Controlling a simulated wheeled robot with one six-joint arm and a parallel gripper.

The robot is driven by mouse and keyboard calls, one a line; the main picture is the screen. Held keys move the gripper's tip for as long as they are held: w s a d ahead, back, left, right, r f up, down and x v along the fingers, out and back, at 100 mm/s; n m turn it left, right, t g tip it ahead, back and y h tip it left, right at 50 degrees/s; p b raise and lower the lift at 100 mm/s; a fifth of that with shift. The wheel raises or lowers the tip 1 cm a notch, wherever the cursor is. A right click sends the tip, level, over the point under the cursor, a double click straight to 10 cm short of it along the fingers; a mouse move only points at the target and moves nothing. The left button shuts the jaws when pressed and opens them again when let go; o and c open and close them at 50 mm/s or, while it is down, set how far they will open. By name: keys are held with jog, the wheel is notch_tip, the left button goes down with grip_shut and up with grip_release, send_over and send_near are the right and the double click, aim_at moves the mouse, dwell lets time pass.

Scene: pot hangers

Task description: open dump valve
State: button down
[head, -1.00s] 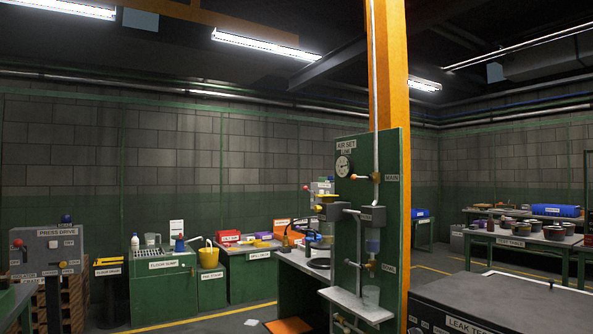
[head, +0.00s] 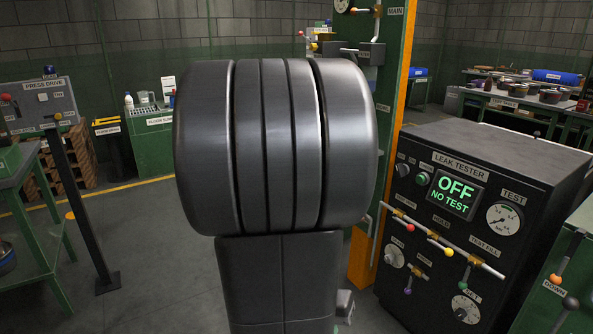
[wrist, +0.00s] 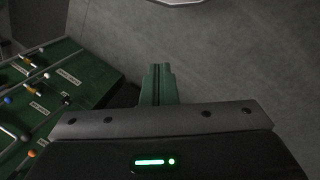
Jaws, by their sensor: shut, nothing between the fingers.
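In the head view the black leak tester (head: 470,190) stands on the right, its screen reading "OFF NO TEST". Its front carries several small valves with coloured knobs, among them a red knob (head: 411,227), a yellow knob (head: 449,252) and a purple knob (head: 407,291). I cannot read which one is the dump valve. My gripper (wrist: 157,82) shows in the wrist view, its green fingers together with nothing between them, over grey floor. It touches no valve there. My arm hides the middle of the head view, and I cannot make out the fingers there.
A green panel with several knobbed levers (wrist: 40,100) is on the left in the wrist view.

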jog(key=w+a+f+m+h+b, duration=0.2)
jog(key=w+f+m+b, duration=0.1)
jog(key=w+f, duration=0.6)
jog(key=w+a+f+m+g+h+b, duration=0.1)
jog(key=w+f+m+b, duration=0.3)
jog(key=w+f, duration=0.5)
jog(key=shift+w+a+m+h, duration=0.5)
jog(key=shift+a+h, duration=0.2)
jog(key=shift+w, duration=0.1)
